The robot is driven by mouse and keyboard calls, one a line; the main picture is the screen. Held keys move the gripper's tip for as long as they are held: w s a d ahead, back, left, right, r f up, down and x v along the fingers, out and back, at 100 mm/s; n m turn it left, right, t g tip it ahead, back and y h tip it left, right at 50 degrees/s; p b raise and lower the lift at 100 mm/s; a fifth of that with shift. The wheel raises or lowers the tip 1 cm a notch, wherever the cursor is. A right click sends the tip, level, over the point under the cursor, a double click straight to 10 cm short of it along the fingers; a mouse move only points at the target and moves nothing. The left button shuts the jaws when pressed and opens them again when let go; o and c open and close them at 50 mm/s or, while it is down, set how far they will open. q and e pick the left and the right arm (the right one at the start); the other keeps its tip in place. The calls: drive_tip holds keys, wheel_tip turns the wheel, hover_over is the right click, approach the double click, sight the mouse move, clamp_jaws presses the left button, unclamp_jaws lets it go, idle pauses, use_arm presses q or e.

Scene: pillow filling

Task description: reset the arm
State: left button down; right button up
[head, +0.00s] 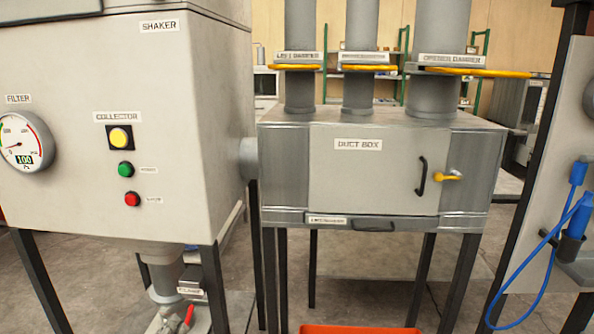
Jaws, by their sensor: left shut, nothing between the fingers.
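Neither of my arms stands out clearly in the head view. My left gripper can hardly be made out; it is shut with nothing between its fingers. No hold on any object shows. My right gripper is not in view.
A beige collector cabinet (185,80) with a gauge (24,142) and several buttons stands at left. A grey duct box (375,180) on legs carries three pipes with yellow dampers. An orange bin (360,329) shows at the bottom edge. A blue cable (549,270) hangs at right.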

use_arm(q)
drive_tip(key=s+d+f+m+g, duration=0.2)
drive_tip(key=s+f+m+g, duration=0.1)
drive_tip(key=s+f, duration=0.3)
drive_tip(key=s+d+f+m+g, duration=0.2)
drive_tip(key=s+d+f+g, duration=0.1)
drive_tip(key=s, duration=0.5)
drive_tip(key=s+d+f+m+g, duration=0.1)
drive_tip(key=s+f+m+g, duration=0.15)
drive_tip(key=s, duration=0.65)
drive_tip(key=s+d+f+m+g, duration=0.1)
drive_tip(key=s+m+g, duration=0.15)
drive_tip(key=s, duration=0.65)
wheel_tip(320, 180, down, 24)
drive_tip(key=s+g+p, duration=0.1)
drive_tip(key=g, duration=0.1)
drive_tip(key=s+a+f+g+p, duration=0.1)
drive_tip(key=s+a+f, duration=0.2)
drive_tip(key=s+f, duration=1.3)
drive_tip(key=shift+s+a+f+y, duration=0.2)
drive_tip(key=shift+s+y, duration=0.1)
drive_tip(key=shift+s, duration=0.4)
